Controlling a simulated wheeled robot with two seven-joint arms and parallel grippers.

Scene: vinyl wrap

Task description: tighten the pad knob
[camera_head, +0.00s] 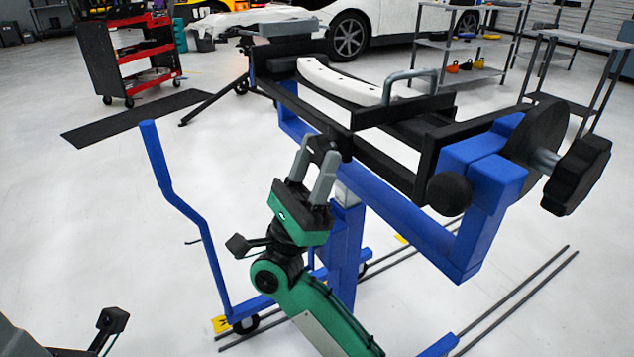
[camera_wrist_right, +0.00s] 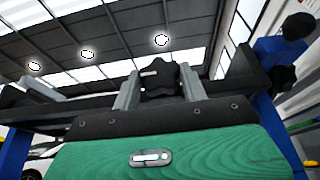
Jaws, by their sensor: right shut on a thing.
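The pad knob is a small black lobed knob (camera_wrist_right: 163,82) that sits between the grey fingers of my right gripper (camera_wrist_right: 160,92) in the wrist view. In the head view my right gripper (camera_head: 320,158) reaches up from below, shut on this knob under the near side of the black frame. The fingers partly cover the knob there. The curved white pad (camera_head: 340,80) lies on the stand above. My left gripper is not in view; only part of my left arm shows at the bottom left.
The blue stand (camera_head: 400,215) carries the black frame. A large black star knob (camera_head: 577,175) and a round black knob (camera_head: 449,193) are on its right end. A blue bent post (camera_head: 178,200) stands at left. A red tool cart (camera_head: 135,60) and grey shelves are behind. Floor at left is clear.

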